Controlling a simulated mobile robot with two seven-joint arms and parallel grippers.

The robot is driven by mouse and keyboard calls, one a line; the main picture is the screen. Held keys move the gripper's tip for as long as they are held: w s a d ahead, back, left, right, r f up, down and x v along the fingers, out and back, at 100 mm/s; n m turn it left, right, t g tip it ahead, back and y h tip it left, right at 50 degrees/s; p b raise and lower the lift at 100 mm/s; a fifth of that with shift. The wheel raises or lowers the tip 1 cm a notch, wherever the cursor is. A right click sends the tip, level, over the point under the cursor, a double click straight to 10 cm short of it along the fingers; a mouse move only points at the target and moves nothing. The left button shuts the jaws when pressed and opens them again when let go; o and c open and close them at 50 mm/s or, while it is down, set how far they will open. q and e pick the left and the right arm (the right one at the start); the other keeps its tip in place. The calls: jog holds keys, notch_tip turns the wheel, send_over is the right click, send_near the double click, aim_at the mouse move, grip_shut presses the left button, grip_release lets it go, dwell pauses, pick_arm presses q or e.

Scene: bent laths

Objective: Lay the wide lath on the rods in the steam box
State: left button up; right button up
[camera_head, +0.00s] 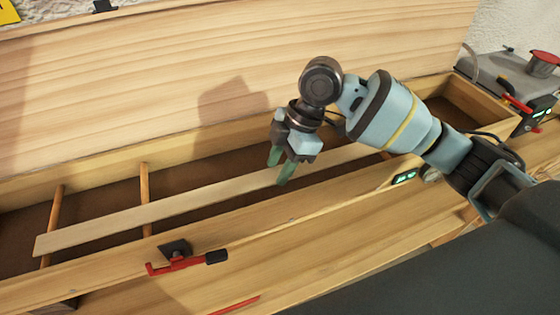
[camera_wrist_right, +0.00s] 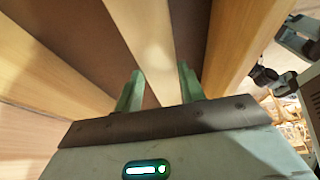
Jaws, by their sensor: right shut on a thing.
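The wide lath (camera_head: 150,209) is a long, pale, flat strip running lengthwise inside the open wooden steam box (camera_head: 345,210). Its left part crosses above two rods (camera_head: 145,185) (camera_head: 56,210); whether it touches them I cannot tell. My right gripper (camera_head: 279,169) points down into the box, its green fingers shut on the lath right of its middle. In the right wrist view, the lath (camera_wrist_right: 150,45) passes between the two fingertips (camera_wrist_right: 160,76). The lath's far right part is partly hidden behind my right arm. My left gripper is not in view.
The box's lid (camera_head: 130,90) stands open along the back. A red clamp (camera_head: 178,263) sits on the front wall, with a small lit display (camera_head: 404,177) farther right.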

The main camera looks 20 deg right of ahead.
jog(key=shift+f, duration=0.3)
dwell(0.4)
jog(key=o, duration=1.3)
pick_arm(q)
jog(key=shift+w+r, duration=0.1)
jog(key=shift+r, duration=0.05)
pick_arm(e)
jog(key=shift+r, duration=0.1)
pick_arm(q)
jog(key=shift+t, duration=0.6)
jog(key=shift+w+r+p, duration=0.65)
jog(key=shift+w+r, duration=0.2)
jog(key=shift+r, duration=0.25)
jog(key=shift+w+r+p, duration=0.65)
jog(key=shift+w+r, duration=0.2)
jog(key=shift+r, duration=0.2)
pick_arm(e)
jog(key=shift+v, duration=2.9)
